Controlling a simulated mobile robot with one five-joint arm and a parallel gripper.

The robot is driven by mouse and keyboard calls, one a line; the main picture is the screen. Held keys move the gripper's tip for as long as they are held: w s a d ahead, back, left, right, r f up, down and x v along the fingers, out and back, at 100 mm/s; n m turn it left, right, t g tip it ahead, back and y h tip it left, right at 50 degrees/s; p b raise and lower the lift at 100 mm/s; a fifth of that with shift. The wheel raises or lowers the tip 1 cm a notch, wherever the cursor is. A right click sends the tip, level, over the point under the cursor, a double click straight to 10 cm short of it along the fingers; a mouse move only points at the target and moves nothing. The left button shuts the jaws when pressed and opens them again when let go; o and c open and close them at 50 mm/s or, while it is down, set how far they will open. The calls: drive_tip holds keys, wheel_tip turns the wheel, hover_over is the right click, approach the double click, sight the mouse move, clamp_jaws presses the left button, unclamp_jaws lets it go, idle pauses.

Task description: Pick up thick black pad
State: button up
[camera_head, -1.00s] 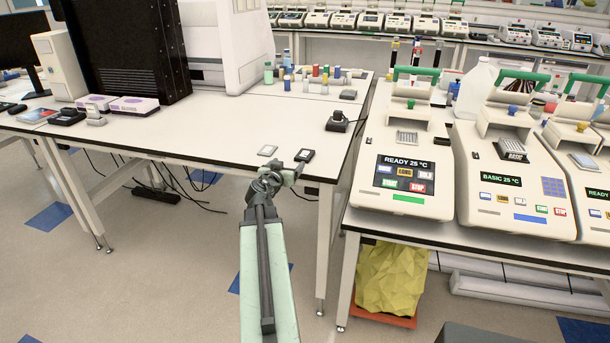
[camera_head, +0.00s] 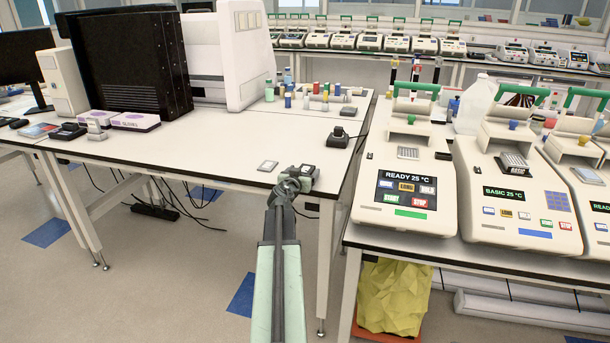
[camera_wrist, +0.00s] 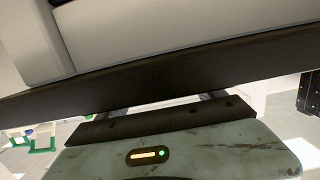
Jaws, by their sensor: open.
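A small black pad with a pale centre (camera_head: 308,169) lies near the front right corner of the white table (camera_head: 215,145). My gripper (camera_head: 298,176) is at the table's front edge, right by this pad, and partly covers it in the head view. I cannot tell whether they touch. My gripper is open, and I see nothing held in it. In the wrist view a dark band crosses the picture in front of my gripper (camera_wrist: 160,108), with pale surfaces above it; the pad cannot be made out there.
A thinner grey pad (camera_head: 267,166) lies just left of the black one. A dark device with a cable (camera_head: 337,137) stands behind it. Thermal cyclers (camera_head: 405,185) fill the right bench. The table's middle is clear.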

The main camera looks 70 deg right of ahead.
drive_tip(key=shift+c, duration=0.6)
drive_tip(key=c, duration=1.3)
drive_tip(key=shift+c, duration=0.2)
drive_tip(key=shift+r, duration=0.15)
